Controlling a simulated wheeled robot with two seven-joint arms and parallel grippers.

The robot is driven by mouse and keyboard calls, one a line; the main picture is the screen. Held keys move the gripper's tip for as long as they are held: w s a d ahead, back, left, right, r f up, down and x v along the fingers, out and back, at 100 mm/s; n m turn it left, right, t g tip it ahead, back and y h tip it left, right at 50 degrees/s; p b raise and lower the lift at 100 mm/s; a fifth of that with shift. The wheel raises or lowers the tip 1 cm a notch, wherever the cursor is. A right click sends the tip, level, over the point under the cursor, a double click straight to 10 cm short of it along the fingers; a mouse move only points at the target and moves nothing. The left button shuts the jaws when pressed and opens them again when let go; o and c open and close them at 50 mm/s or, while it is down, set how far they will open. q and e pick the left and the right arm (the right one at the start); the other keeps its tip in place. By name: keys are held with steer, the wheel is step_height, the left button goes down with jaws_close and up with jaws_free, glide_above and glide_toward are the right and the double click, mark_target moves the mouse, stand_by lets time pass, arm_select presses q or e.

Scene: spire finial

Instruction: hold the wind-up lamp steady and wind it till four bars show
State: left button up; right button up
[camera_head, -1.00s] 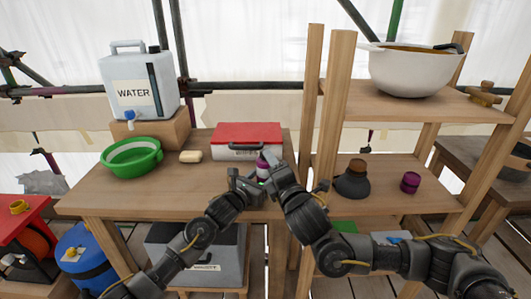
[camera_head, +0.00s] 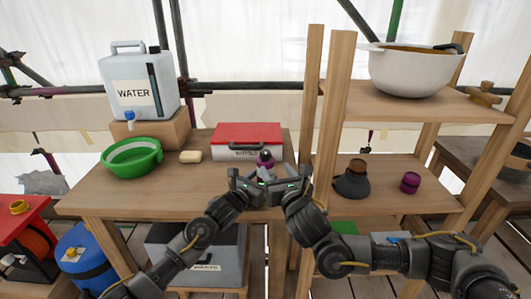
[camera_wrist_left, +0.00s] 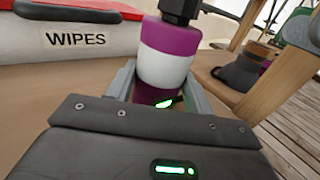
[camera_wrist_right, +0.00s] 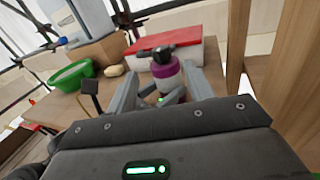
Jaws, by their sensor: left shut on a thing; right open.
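The wind-up lamp (camera_head: 265,162) stands upright near the front right of the wooden table. It is purple with a white band (camera_wrist_left: 166,66) and a black top (camera_wrist_right: 156,53). My left gripper (camera_wrist_left: 158,92) is shut on its lower body. A green glow (camera_wrist_left: 166,102) shows low on the lamp in the left wrist view; I cannot count bars in it. My right gripper (camera_wrist_right: 163,92) is open and empty, just in front of the lamp. Its fingers point toward the lamp, one to each side in the right wrist view, apart from the black top.
A red-lidded wipes box (camera_head: 246,140) stands close behind the lamp. A soap bar (camera_head: 190,156), a green basin (camera_head: 132,156) and a water container (camera_head: 140,88) are to the left. Shelf posts (camera_head: 333,120) rise close on the right, with a dark flask (camera_head: 352,182) beyond.

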mark_target(265, 155)
steer(key=x, duration=1.1)
steer(key=c, duration=1)
steer(key=shift+o, duration=0.2)
steer(key=m+h, duration=0.2)
steer(key=h, duration=0.2)
steer(key=shift+a+m+t, duration=0.1)
steer(key=shift+m+t, duration=0.2)
steer(key=shift+t, duration=0.1)
steer(key=shift+m+h, duration=1)
steer(key=shift+h, duration=0.5)
steer(key=o, duration=1)
steer(key=shift+c, duration=0.2)
